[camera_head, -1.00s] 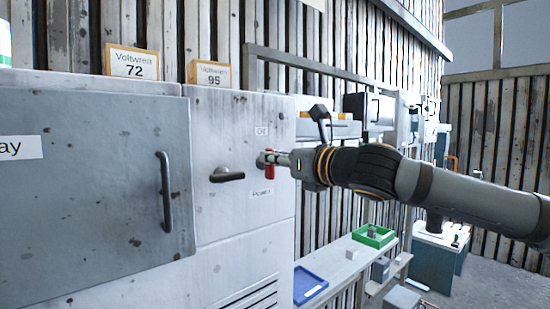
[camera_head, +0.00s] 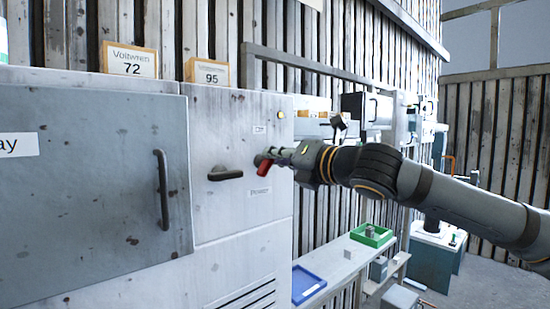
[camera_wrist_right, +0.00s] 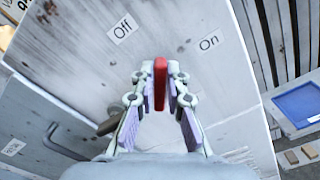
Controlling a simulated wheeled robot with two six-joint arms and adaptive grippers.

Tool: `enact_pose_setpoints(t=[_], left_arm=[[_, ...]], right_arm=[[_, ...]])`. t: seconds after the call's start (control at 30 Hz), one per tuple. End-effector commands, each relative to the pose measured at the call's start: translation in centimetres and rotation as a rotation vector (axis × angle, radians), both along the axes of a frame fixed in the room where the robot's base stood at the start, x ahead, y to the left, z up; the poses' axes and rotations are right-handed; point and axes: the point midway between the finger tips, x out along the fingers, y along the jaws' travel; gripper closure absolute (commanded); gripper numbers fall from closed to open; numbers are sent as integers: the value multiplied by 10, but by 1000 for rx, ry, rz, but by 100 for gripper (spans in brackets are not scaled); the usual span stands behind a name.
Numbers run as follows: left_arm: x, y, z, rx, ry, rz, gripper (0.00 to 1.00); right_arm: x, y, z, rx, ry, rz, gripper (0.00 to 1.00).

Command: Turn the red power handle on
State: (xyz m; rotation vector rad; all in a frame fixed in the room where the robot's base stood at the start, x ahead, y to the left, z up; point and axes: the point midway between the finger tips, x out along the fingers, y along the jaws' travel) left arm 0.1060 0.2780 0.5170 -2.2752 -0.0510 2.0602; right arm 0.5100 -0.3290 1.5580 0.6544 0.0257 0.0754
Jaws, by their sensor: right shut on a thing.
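The red power handle (camera_head: 264,168) is on the front of the grey cabinet (camera_head: 240,240). Its red grip slants down and to the left in the head view. My right gripper (camera_head: 272,156) reaches it from the right and is shut on it. In the right wrist view the handle (camera_wrist_right: 160,84) sits between the fingertips of the gripper (camera_wrist_right: 161,90). My left gripper does not show.
A dark latch handle (camera_head: 225,173) sits just left of the red handle. A grey door with a bar handle (camera_head: 162,190) is farther left. A bench with a blue tray (camera_head: 306,284) and a green tray (camera_head: 372,236) stands to the right.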

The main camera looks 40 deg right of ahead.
Motion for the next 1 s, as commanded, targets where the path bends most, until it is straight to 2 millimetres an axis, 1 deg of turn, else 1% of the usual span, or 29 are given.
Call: enact_pose_setpoints(t=[0.6, 0.8, 1.0], left_arm=[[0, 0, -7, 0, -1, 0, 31], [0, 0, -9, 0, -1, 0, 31], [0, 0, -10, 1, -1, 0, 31]], right_arm=[[1, -5, -9, 577, 46, 1, 100], [0, -6, -11, 729, 58, 1, 100], [1, -6, -13, 838, 67, 0, 100]])
